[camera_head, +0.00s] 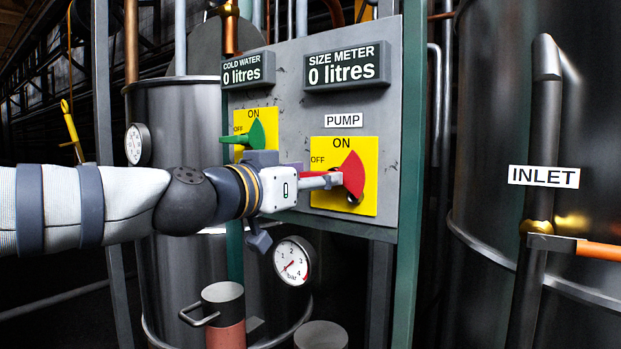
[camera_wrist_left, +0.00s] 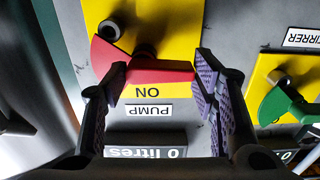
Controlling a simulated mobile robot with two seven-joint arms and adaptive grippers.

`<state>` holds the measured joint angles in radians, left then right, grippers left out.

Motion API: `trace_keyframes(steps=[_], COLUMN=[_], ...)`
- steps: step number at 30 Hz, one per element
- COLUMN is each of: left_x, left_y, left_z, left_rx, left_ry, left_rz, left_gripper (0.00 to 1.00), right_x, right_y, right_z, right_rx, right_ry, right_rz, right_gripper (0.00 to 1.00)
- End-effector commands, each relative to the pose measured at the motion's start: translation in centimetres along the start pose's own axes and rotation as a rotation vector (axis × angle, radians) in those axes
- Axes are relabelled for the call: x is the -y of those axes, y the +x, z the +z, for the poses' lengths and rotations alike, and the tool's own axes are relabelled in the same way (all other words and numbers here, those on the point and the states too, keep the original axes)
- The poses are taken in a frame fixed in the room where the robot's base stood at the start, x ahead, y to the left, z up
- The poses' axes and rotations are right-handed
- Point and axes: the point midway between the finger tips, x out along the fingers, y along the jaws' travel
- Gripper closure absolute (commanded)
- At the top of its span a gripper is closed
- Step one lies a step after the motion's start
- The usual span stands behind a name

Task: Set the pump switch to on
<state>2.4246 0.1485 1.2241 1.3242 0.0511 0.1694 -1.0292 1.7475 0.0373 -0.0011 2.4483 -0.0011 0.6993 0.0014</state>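The pump switch (camera_head: 352,172) is a red lever on a yellow plate below the PUMP label, with ON above and OFF at the left. Its handle points left, toward OFF. In the left wrist view, the picture is upside down and the red switch handle (camera_wrist_left: 158,73) lies crosswise between my fingers. My left gripper (camera_head: 332,180) is at the handle in front of the plate. The fingers of my left gripper (camera_wrist_left: 160,66) are spread apart, one near the handle's tip and one near its pivot. Whether either touches it I cannot tell. My right gripper is not in view.
A green switch (camera_head: 240,139) on its own yellow plate sits left of the pump switch. Two displays (camera_head: 346,68) above read 0 litres. A pressure gauge (camera_head: 292,261) hangs below the panel. A large tank with an INLET pipe (camera_head: 528,250) stands at the right.

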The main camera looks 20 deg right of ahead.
Motion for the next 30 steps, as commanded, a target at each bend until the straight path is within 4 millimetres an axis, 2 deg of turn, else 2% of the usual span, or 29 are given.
trace_keyframes(steps=[2, 14, 30], left_x=[0.0, 0.0, -0.3], left_y=[0.0, 0.0, 0.0], left_z=[0.0, -0.1, -1.0], left_rx=[0.0, 0.001, 0.0], left_ry=[0.0, 0.067, 0.53], left_rz=[0.0, 0.0, 0.0], left_gripper=[0.75, 0.75, 0.75], right_x=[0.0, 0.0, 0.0], right_y=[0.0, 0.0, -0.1], right_z=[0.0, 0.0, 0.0], right_rx=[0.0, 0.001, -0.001], right_ry=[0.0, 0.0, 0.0], right_rz=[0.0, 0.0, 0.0], right_gripper=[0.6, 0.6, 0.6])
